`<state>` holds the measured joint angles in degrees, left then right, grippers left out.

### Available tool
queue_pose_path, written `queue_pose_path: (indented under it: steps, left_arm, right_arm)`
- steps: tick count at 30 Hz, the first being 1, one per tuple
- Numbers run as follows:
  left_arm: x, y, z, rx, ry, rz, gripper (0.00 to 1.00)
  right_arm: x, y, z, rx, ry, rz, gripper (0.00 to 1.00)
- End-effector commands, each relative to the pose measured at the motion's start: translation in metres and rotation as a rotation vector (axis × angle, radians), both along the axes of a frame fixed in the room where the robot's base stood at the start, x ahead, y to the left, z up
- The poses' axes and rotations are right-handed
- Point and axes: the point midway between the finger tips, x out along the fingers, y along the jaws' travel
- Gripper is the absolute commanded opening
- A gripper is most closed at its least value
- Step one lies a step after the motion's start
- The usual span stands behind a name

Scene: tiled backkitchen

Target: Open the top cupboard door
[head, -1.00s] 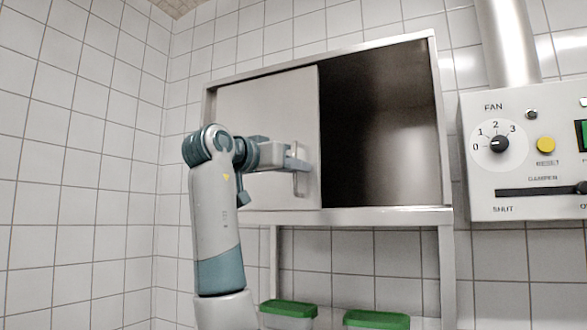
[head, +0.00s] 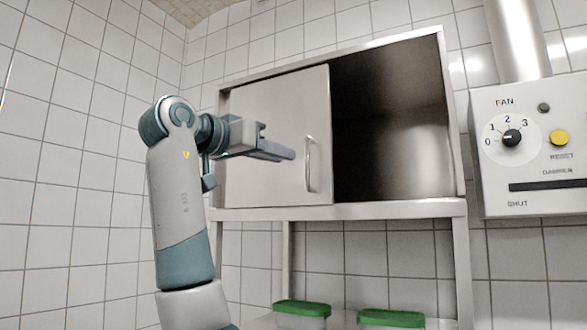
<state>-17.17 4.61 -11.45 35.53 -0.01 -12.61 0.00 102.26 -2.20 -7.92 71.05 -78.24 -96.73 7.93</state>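The top cupboard (head: 400,208) is a steel wall cabinet in the middle of the head view. Its grey door panel (head: 250,100) covers the left half. The right half stands open and shows a dark, empty-looking interior (head: 390,130). A vertical bar handle (head: 309,165) is near the panel's right edge.
A fan control box (head: 530,195) with a dial hangs on the tiled wall to the right, under a steel pipe (head: 517,40). Two green-lidded containers, one left (head: 302,307) and one right (head: 391,318), stand below the cupboard. A tiled wall is on the left.

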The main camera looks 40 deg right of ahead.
Motion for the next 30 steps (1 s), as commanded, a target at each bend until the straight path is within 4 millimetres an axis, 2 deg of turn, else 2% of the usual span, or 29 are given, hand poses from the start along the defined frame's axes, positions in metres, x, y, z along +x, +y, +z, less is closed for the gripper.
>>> queue_pose_path:
  steps: [1,6,12,18,30]
  left_arm:
    - [0.0,0.0,-0.007,0.0,0.0,0.0,0.31]
    - [0.0,0.0,-0.016,0.0,0.0,0.0,0.31]
    - [0.0,0.0,-0.021,0.0,0.0,0.0,0.31]
    - [0.0,0.0,-0.022,0.0,0.0,0.0,0.31]
    - [0.0,0.0,-0.022,0.0,0.0,0.0,0.31]
  right_arm:
    - [-0.002,0.012,-0.003,-0.001,0.0,0.003,0.18]
    - [-0.008,0.042,-0.002,-0.001,0.0,0.001,0.18]
    - [-0.013,0.064,-0.001,0.0,0.001,0.001,0.18]
    - [-0.015,0.071,0.0,0.0,-0.001,0.0,0.18]
    - [-0.014,0.071,0.0,0.0,0.0,-0.001,0.18]
